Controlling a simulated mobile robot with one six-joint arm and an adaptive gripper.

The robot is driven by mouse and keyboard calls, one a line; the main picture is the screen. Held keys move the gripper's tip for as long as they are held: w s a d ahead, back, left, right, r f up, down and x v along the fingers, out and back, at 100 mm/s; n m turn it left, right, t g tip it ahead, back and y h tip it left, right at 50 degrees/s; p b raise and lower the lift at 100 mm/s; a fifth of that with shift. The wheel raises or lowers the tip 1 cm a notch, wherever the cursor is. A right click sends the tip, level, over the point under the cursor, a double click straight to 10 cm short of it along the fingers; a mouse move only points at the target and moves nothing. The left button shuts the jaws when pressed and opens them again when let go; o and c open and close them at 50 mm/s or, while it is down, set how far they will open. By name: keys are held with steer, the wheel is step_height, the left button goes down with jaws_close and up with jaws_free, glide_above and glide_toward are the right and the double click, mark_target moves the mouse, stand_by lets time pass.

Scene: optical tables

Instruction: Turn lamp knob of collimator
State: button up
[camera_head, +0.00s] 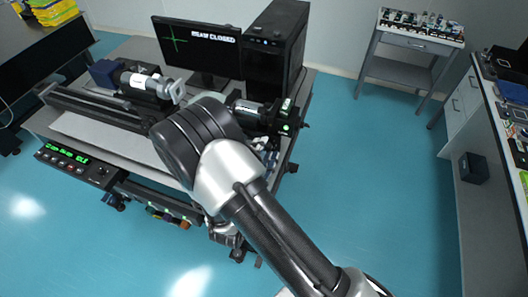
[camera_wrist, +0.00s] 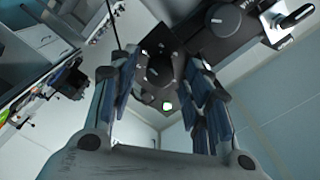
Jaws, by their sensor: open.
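In the wrist view, my gripper (camera_wrist: 160,76) is open, with its two blue-padded fingers apart. A round dark knob (camera_wrist: 158,68) with a light mark shows between the fingertips; I cannot tell whether they touch it. Just below the knob is a small green-white light (camera_wrist: 167,106). In the head view, a dark cylindrical unit (camera_head: 250,107) with a green light (camera_head: 286,127) sits at the right end of the optical table, partly behind my arm. My gripper cannot be made out in the head view. I cannot tell which housing is the collimator.
Another dark housing with a knob (camera_wrist: 215,14) and a silver-edged lever (camera_wrist: 294,18) lies close above in the wrist view. A monitor (camera_head: 200,47) reads "BEAM CLOSED" beside a black computer tower (camera_head: 272,55). A rail-mounted device (camera_head: 140,84) and control panel (camera_head: 75,166) stand left.

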jaws_close()
stand_by(0.5)
steer(key=shift+n, duration=0.3)
steer(key=n+b, duration=0.1)
steer(key=n, duration=0.2)
steer(key=shift+b, duration=0.4)
steer(key=shift+n+b, duration=0.4)
steer(key=shift+n, duration=2.1)
jaws_free()
